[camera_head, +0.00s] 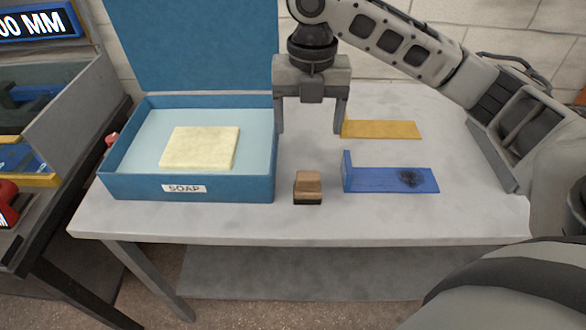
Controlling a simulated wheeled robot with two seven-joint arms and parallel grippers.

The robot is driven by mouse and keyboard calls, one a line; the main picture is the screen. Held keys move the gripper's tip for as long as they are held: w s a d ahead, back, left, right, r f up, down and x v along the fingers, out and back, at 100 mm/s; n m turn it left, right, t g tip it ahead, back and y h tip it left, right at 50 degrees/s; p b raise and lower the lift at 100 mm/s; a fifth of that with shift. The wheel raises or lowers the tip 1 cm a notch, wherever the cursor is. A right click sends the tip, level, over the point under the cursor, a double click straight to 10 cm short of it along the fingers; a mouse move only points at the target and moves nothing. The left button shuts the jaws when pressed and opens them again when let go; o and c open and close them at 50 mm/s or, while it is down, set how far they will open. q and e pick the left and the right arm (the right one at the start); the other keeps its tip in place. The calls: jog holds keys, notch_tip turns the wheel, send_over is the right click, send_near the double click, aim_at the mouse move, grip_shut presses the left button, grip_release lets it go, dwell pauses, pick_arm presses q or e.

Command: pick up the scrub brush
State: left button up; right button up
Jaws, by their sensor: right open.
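The scrub brush (308,186) is a small block with a brown wooden top and a dark lower edge. It stands on the grey table between the blue soap box and a blue piece. My right gripper (310,128) comes in from the upper right and points down. Its two fingers are spread wide, with nothing between them. It is above and behind the brush, apart from it. My left gripper is not in view.
A blue box (190,187) labelled SOAP holds a pale yellow block (200,147); its lid stands open. Right of the brush lie a blue bracket (375,180) with a dark smudge and a yellow strip (385,129). The table (320,222) is bare in front.

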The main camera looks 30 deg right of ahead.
aim_at(309, 174)
jog(key=f, duration=0.9)
jog(key=shift+s+f, duration=0.25)
jog(key=shift+s, duration=0.1)
jog(key=shift+f, duration=2.95)
jog(key=c, duration=1.1)
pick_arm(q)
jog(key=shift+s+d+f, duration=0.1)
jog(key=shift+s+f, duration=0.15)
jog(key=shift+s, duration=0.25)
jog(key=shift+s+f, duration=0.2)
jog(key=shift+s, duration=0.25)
